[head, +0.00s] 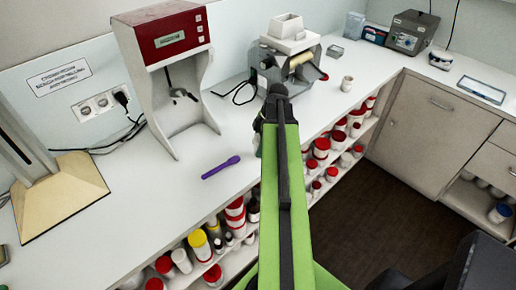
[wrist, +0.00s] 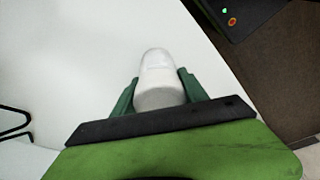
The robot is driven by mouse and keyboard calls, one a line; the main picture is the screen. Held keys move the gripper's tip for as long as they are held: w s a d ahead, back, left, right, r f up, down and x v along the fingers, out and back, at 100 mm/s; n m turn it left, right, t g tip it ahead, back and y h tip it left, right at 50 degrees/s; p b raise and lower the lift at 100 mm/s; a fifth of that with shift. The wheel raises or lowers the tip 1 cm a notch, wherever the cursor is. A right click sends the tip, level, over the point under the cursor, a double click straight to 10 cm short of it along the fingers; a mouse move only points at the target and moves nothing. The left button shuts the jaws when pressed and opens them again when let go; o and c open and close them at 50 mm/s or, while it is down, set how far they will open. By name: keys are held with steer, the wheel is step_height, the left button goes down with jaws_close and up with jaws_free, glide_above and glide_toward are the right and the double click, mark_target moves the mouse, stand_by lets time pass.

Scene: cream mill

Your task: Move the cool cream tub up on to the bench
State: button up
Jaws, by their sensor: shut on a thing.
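A white tub (wrist: 158,88) with a rounded end is between the two green fingers of my gripper (wrist: 158,77) in the wrist view. The fingers are shut on its sides. The white bench top (wrist: 85,60) shows behind the tub; I cannot tell whether the tub touches it. In the head view the long bench (head: 150,205) runs along the wall, and my green arm reaches over its front edge. My arm hides most of the gripper and the held tub there. No label on the tub can be read.
A red-and-white machine (head: 165,35), a grey roller mill (head: 290,65), a small pale pot (head: 347,83) and a purple spatula (head: 221,167) stand or lie on the bench. Several lidded tubs fill the shelf below. Bare bench lies around the spatula. Dark floor (head: 335,225) is open at right.

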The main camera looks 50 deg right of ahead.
steer(key=shift+f, duration=0.25)
steer(key=o, duration=1.4)
steer(key=shift+r, duration=0.15)
steer(key=p+v, duration=1.1)
steer(key=shift+w+a+r, duration=0.1)
steer(key=shift+r, duration=0.3)
steer(key=shift+r+p, duration=0.35)
steer(key=shift+p, duration=0.05)
steer(key=shift+f, duration=0.1)
